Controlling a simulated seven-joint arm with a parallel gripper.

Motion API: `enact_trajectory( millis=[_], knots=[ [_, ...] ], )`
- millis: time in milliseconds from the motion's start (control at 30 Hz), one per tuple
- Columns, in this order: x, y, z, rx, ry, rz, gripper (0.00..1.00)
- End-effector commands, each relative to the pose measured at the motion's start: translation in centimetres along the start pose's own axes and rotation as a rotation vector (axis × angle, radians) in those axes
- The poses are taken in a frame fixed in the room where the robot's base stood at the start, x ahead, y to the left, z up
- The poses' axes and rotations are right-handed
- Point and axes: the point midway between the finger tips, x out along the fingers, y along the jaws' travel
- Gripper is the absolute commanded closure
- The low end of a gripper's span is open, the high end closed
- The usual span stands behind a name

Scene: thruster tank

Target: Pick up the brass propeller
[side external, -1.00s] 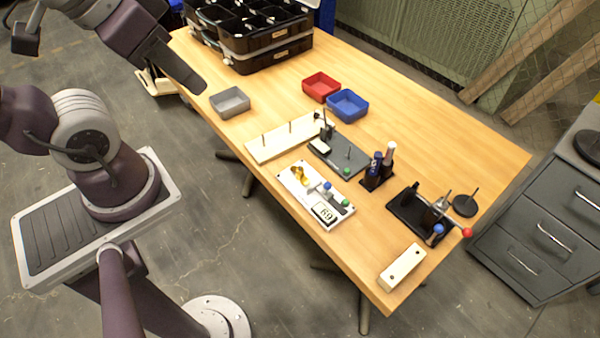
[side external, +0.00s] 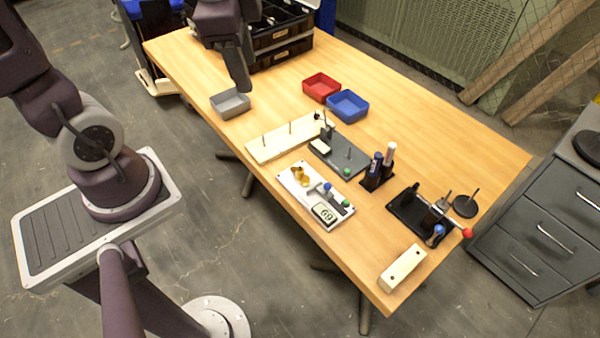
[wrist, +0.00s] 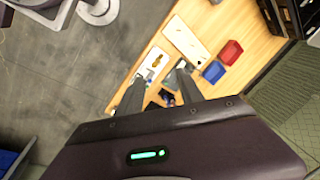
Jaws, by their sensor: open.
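The brass propeller (side external: 300,176) is a small gold-coloured piece at the upper-left end of the white fixture board (side external: 325,211), near the table's front edge. In the wrist view it is a small yellow spot (wrist: 157,60), seen between my fingers. My gripper (side external: 244,86) is above the table's far left part, over the area beside the grey bin and well away from the propeller. In the wrist view my gripper (wrist: 160,86) has its two fingers apart with nothing held. The propeller's fine shape is too small to tell.
A grey bin (side external: 230,103), red bin (side external: 321,87) and blue bin (side external: 347,105) stand on the table (side external: 450,150). A pegged cream board (side external: 285,138) and a dark fixture (side external: 340,155) lie near the propeller. Dark bottles (side external: 374,172) stand to its right.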

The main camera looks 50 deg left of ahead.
Motion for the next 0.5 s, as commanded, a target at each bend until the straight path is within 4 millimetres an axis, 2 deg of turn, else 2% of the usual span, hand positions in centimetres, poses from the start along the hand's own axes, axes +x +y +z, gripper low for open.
enact_trajectory(
  millis=[100,167,200,300,400,500],
  knots=[
    [6.1,-3.1,-2.4,0.376,-0.071,0.146,0.56],
    [9.7,-4.2,-3.4,0.572,-0.057,0.234,0.56],
    [12.3,-4.6,-3.9,0.697,-0.030,0.295,0.56],
    [18.4,-5.1,-4.8,0.969,0.094,0.420,0.56],
    [23.2,-4.8,-5.3,1.158,0.241,0.490,0.56],
    [26.2,-4.2,-5.7,1.268,0.352,0.512,0.56]
  ],
)
